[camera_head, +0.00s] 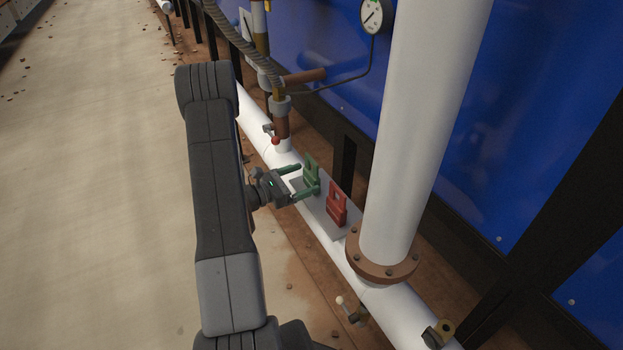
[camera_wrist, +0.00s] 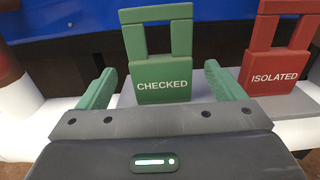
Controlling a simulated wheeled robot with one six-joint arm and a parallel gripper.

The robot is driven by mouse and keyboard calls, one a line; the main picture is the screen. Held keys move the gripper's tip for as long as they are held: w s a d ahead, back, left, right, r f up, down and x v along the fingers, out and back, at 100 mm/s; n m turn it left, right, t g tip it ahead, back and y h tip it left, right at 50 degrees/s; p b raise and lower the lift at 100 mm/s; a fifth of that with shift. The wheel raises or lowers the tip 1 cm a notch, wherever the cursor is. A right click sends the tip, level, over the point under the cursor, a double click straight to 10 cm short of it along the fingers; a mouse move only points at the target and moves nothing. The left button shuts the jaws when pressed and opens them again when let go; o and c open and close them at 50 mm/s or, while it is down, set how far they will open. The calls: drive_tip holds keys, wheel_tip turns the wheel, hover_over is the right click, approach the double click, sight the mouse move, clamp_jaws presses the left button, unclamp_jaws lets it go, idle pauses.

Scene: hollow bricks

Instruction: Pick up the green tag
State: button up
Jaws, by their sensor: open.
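The green tag (camera_head: 311,170) stands upright on a light plate on the white horizontal pipe. In the wrist view the green tag (camera_wrist: 163,84) reads "CHECKED" and has an open frame on top. My gripper (camera_head: 306,180) is open, with green fingers pointing at the tag. In the wrist view my gripper (camera_wrist: 166,88) has one finger on each side of the tag's lower part. I cannot tell whether either finger touches it.
A red tag (camera_head: 337,204) reading "ISOLATED" stands close to the right of the green one. A thick white vertical pipe (camera_head: 424,120) with a brown flange rises further right. A valve with a red knob (camera_head: 275,141) is to the left. Blue panels (camera_head: 540,150) stand behind.

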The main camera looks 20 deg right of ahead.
sight(308, 174)
drive_tip(key=shift+w+d+r+b, duration=0.15)
drive_tip(key=shift+d+b, duration=0.35)
drive_tip(key=shift+d, duration=2.15)
drive_tip(key=shift+c, duration=0.2)
drive_tip(key=c, duration=1.1)
drive_tip(key=shift+r, duration=0.4)
drive_tip(key=r+p, duration=0.1)
drive_tip(key=r, duration=0.5)
drive_tip(key=a+r+p, duration=0.1)
drive_tip(key=r, duration=0.2)
drive_tip(key=shift+r+p, duration=0.15)
drive_tip(key=shift+p, duration=0.15)
drive_tip(key=a+r, duration=0.1)
drive_tip(key=a, duration=0.5)
drive_tip(key=s+a+r+p, duration=0.1)
drive_tip(key=a, duration=0.5)
drive_tip(key=a+r+p, duration=0.1)
drive_tip(key=a, duration=0.6)
drive_tip(key=shift+s+r, duration=0.3)
drive_tip(key=shift+r, duration=0.1)
